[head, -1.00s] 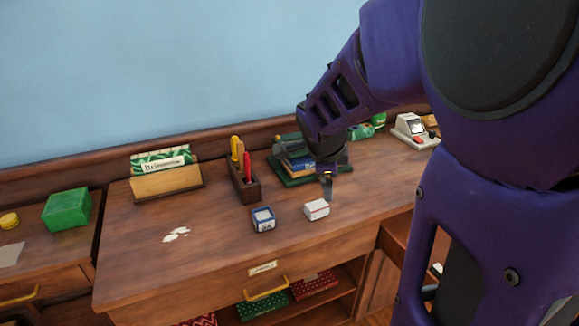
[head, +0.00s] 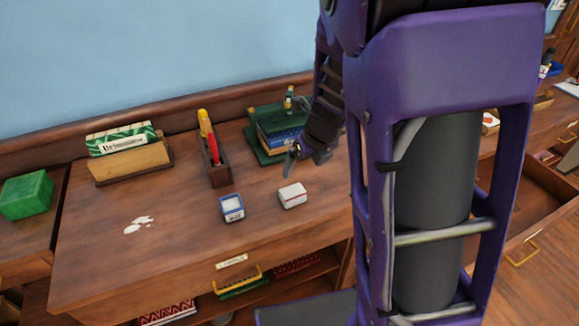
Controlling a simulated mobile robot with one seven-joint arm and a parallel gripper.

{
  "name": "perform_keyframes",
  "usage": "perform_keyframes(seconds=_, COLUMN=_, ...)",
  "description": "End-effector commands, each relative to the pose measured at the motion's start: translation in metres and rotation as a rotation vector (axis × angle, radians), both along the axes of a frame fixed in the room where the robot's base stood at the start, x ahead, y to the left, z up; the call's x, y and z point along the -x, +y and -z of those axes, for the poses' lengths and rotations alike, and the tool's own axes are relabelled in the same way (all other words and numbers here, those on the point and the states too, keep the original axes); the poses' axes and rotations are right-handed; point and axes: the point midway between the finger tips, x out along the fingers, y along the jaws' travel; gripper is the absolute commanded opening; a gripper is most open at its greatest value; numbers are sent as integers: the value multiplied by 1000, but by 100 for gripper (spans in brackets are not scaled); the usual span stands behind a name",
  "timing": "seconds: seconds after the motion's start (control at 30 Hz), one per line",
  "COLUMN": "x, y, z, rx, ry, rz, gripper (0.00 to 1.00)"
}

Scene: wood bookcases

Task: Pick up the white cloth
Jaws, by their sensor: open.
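A small white block-like thing with a thin red line (head: 292,195) lies on the wooden desk and may be the folded white cloth; its material is too small to tell. My gripper (head: 292,158) is open and empty. It hangs above the desk just behind this white thing in the head view, apart from it. Part of the gripper is hidden by its own wrist. Flat white patches (head: 139,224) lie at the desk's left; they look more like a spill than a cloth.
A small blue-and-white box (head: 232,208) stands close left of the white thing. A pen holder (head: 218,172) with yellow and red items, stacked books (head: 280,130) and a card holder (head: 130,160) stand behind. The desk's front left is mostly clear.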

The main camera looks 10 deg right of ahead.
Motion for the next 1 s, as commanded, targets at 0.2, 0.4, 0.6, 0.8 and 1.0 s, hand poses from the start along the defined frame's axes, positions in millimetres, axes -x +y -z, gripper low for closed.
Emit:
perform_keyframes(seconds=0.2, x=-8, y=1, z=26, rx=-5, ry=5, rz=14, gripper=100)
perform_keyframes(seconds=0.4, x=-26, y=6, z=73, rx=-5, ry=2, rz=11, gripper=100)
perform_keyframes(seconds=0.6, x=-40, y=9, z=104, rx=-4, ry=1, rz=9, gripper=100)
perform_keyframes(seconds=0.8, x=-45, y=12, z=114, rx=-4, ry=0, rz=8, gripper=100)
perform_keyframes(seconds=1.0, x=-51, y=11, z=134, rx=-5, ry=1, rz=9, gripper=100)
